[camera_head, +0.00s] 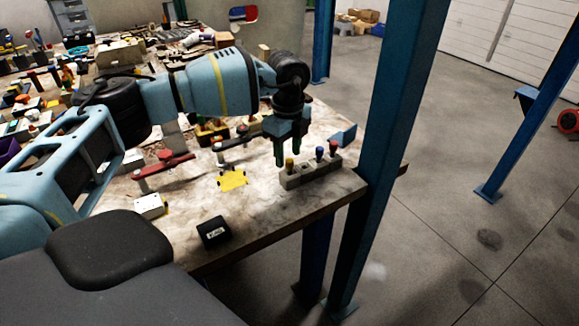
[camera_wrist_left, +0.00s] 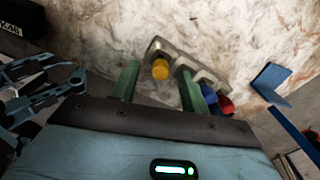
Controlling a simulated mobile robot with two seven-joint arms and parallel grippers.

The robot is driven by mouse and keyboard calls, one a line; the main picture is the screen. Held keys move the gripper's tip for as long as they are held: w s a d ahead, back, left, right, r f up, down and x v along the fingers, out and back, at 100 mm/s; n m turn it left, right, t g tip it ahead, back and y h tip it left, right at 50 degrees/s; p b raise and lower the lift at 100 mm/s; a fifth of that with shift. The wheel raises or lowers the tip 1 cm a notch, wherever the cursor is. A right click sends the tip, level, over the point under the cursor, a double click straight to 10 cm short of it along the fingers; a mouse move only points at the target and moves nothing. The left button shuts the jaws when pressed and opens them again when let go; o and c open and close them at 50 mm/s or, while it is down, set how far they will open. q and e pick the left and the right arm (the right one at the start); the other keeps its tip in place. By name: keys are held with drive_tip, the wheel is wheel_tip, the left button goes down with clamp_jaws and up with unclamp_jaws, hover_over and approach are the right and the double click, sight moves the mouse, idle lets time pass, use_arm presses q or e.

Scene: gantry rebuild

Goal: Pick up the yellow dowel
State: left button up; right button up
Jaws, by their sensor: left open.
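The yellow dowel (camera_head: 289,164) stands upright in the left end of a grey holder block (camera_head: 310,178) near the table's front right edge. A blue dowel (camera_head: 320,153) and a red dowel (camera_head: 333,147) stand in the same block, to its right. My left gripper (camera_head: 292,157) is open and points down over the block. In the left wrist view the yellow dowel (camera_wrist_left: 160,70) shows between the two green fingertips (camera_wrist_left: 159,68), with a gap on each side. Its lower part is hidden behind its top there. I cannot tell the exact height of the fingertips.
A black labelled box (camera_head: 213,232) and a yellow piece (camera_head: 232,180) lie left of the block. A blue object (camera_head: 343,135) lies behind it. A blue post (camera_head: 395,120) rises close to the table's right corner. Tools and clutter fill the table's far left.

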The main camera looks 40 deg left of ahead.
sight(289, 159)
use_arm(q)
drive_tip(key=shift+d+f, duration=0.1)
drive_tip(key=shift+f, duration=1.8)
drive_tip(key=shift+c, duration=0.5)
clamp_jaws()
